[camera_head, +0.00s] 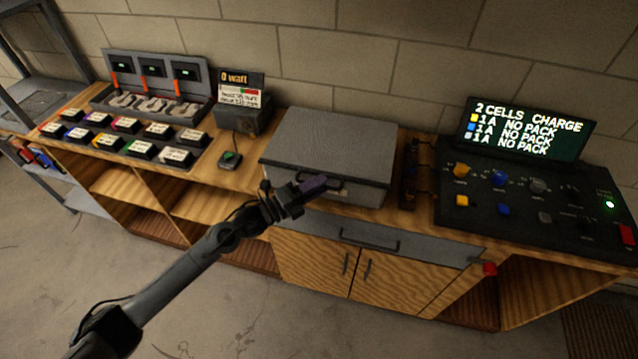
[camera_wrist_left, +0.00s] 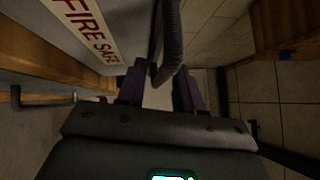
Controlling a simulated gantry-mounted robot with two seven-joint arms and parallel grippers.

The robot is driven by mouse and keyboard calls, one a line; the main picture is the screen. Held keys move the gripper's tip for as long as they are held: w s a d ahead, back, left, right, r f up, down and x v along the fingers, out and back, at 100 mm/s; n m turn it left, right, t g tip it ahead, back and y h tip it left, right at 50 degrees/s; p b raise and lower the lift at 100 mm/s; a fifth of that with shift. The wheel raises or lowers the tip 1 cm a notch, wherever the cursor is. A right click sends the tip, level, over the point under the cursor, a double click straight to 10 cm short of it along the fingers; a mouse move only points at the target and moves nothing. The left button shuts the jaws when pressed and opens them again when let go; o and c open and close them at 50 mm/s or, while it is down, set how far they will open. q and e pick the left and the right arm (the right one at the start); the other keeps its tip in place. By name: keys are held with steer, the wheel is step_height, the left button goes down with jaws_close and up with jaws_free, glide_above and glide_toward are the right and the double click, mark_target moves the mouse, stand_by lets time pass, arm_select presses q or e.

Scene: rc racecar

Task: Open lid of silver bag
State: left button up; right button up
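The silver bag (camera_head: 326,150) is a grey, box-shaped case with a flat lid, lying shut in the middle of the workbench. My left gripper (camera_head: 312,186) is at its front side, over the front handle area, and partly hides it. In the left wrist view, the purple fingertips (camera_wrist_left: 160,85) are apart. A dark curved handle (camera_wrist_left: 170,40) reaches down between them; I cannot tell whether it touches a finger. The bag's front with a "FIRE SAFE" label (camera_wrist_left: 88,25) shows to the left. My right gripper is not in view.
A charger panel (camera_head: 530,210) with a lit screen (camera_head: 525,128) stands right of the bag. A small meter box (camera_head: 240,115), a small dark device (camera_head: 230,159) and rows of labelled packs (camera_head: 125,135) lie to the left. A wall is behind the bench (camera_head: 225,178).

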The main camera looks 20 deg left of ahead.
arm_select(q)
steer(key=shift+w+d, duration=0.25)
steer(key=shift+w, duration=0.05)
jaws_close()
steer(key=shift+r, duration=0.1)
